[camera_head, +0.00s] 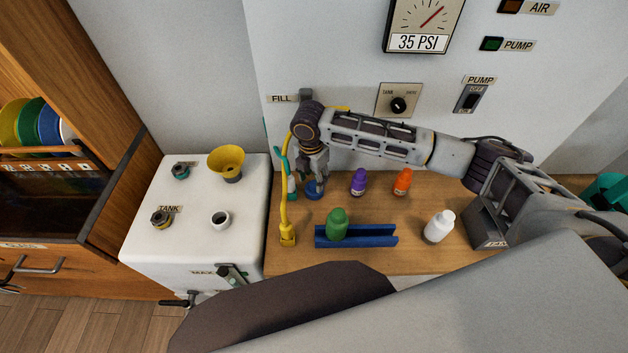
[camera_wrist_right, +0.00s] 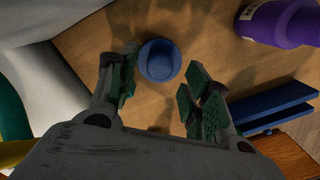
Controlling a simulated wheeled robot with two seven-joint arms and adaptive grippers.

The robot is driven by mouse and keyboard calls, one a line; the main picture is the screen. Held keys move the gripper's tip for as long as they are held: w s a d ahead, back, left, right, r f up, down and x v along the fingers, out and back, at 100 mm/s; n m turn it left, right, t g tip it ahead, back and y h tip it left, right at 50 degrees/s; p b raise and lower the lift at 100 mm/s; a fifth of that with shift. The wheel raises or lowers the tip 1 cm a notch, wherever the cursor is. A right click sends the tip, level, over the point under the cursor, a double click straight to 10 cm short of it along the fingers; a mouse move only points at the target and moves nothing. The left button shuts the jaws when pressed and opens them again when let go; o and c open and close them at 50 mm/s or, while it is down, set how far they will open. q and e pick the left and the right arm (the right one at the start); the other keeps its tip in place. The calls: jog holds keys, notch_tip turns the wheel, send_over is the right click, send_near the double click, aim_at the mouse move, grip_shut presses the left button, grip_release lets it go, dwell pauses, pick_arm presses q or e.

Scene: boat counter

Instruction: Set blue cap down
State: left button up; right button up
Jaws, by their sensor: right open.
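The blue cap (camera_head: 313,194) is on the wooden counter near its back left part, below my right gripper (camera_head: 314,184). In the right wrist view the blue cap (camera_wrist_right: 159,60) shows as a round cup shape on the wood. The green-padded fingers of my right gripper (camera_wrist_right: 160,84) are spread apart, with the cap just beyond and between their tips. I see no finger closed on it. My left gripper is not in view.
A purple bottle (camera_head: 358,182) and an orange bottle (camera_head: 402,182) stand to the right. A blue rail (camera_head: 378,236) with a green bottle (camera_head: 338,224) lies in front. A white bottle (camera_head: 438,227) stands farther right. A yellow hose (camera_head: 284,205) runs close on the left.

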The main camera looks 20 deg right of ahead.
aim_at(313, 184)
jog(key=shift+a+r, duration=0.15)
jog(key=shift+r, duration=2.6)
